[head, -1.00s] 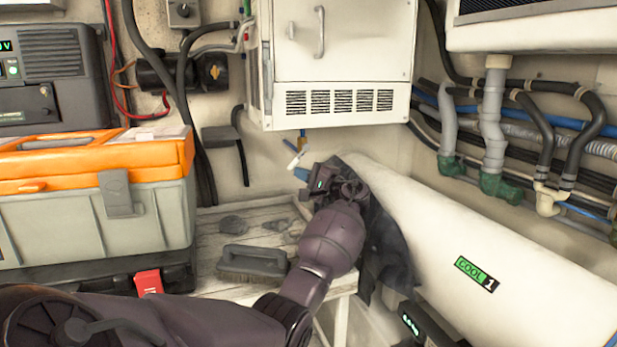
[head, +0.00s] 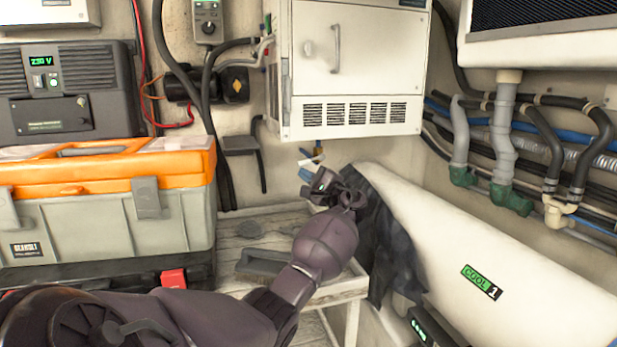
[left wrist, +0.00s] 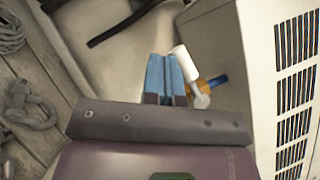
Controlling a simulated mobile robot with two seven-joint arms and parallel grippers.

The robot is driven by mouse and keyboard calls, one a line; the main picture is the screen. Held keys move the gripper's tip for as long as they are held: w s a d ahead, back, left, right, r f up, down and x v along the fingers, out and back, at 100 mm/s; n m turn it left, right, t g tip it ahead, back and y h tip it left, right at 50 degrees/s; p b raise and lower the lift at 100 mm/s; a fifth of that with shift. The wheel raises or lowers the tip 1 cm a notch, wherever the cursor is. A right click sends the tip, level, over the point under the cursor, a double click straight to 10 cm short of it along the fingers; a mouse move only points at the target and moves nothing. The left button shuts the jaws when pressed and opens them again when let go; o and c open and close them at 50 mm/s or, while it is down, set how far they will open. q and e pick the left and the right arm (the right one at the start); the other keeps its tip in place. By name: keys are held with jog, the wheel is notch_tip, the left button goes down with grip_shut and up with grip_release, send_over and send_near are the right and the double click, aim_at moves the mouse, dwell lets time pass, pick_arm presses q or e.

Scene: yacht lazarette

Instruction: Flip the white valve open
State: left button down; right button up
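The white valve (head: 312,160) is a small white lever on a short pipe below the white wall cabinet. In the left wrist view the white lever (left wrist: 184,62) slants beside the blue fingertips, with an orange and blue pipe behind it. My left gripper (head: 306,174) is just below the lever in the head view. In the left wrist view its two blue fingers (left wrist: 165,78) lie side by side, shut with nothing between them. The lever is at the right finger's outer side; I cannot tell whether they touch. My right gripper is not in view.
The white cabinet (head: 355,65) hangs close above the valve. A white cylinder (head: 455,235) labelled COOL 1, draped with dark cloth (head: 390,245), lies to the right. An orange-lidded toolbox (head: 100,215) stands left. A dark brush (head: 262,262) lies on the wooden bench below.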

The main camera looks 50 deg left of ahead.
pick_arm(q)
jog(key=shift+s+a+r, duration=0.1)
jog(key=shift+s+r, duration=0.15)
jog(key=shift+r, duration=0.2)
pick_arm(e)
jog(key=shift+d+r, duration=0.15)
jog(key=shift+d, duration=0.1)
pick_arm(q)
jog(key=shift+f, duration=0.1)
dwell(0.4)
